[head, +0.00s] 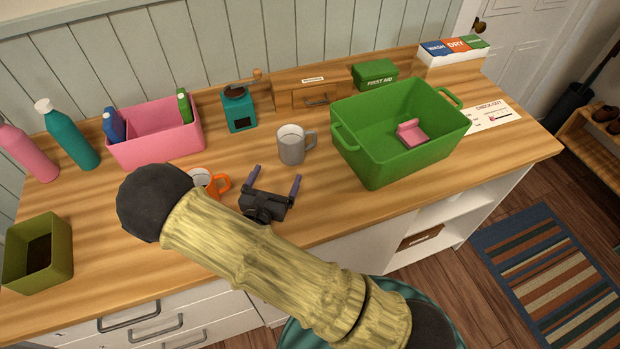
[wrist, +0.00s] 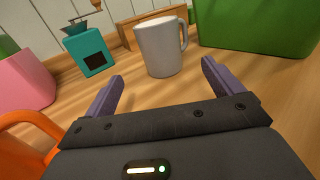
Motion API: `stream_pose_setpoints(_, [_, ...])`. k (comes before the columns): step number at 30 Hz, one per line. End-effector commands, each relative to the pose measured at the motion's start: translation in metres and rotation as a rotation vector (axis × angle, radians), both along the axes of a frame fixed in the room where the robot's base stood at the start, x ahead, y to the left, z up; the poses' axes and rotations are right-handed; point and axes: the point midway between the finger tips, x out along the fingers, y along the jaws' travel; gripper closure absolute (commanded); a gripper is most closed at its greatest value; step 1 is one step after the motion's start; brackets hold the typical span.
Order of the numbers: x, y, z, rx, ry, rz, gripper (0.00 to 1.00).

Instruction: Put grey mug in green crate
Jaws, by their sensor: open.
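The grey mug (head: 291,146) stands upright on the wooden counter, left of the green crate, with its handle to the right. It also shows in the wrist view (wrist: 160,48), ahead of my fingers and between their directions. My gripper (head: 275,178) is open and empty, low over the counter and short of the mug, its two purple fingers apart; they also show in the wrist view (wrist: 162,82). The green crate (head: 385,155) stands on the right of the counter, with a small pink object (head: 410,133) inside. The crate's side shows in the wrist view (wrist: 255,25).
An orange mug (head: 219,184) stands close to my gripper's left, partly hidden by my arm. Behind are a teal grinder (head: 238,110), a wooden drawer box (head: 308,92) and a first aid box (head: 375,74). A pink divided bin (head: 157,146) stands left. Counter between gripper and mug is clear.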

Motion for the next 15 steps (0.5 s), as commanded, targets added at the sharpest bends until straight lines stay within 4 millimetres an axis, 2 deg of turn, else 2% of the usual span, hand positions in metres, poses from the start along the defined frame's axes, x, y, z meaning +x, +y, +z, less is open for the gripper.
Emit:
stream_pose_setpoints(4, [0.000,-0.008,0.003,0.014,0.004,-0.034,0.08])
stream_pose_setpoints(7, [0.000,-0.032,0.009,0.057,0.018,-0.133,0.08])
stream_pose_setpoints(11, [-0.010,-0.089,0.022,0.186,0.051,-0.391,0.08])
stream_pose_setpoints(12, [-0.018,-0.111,0.026,0.244,0.065,-0.493,0.08])
stream_pose_setpoints(15, [-0.043,-0.155,0.031,0.407,0.095,-0.743,0.08])
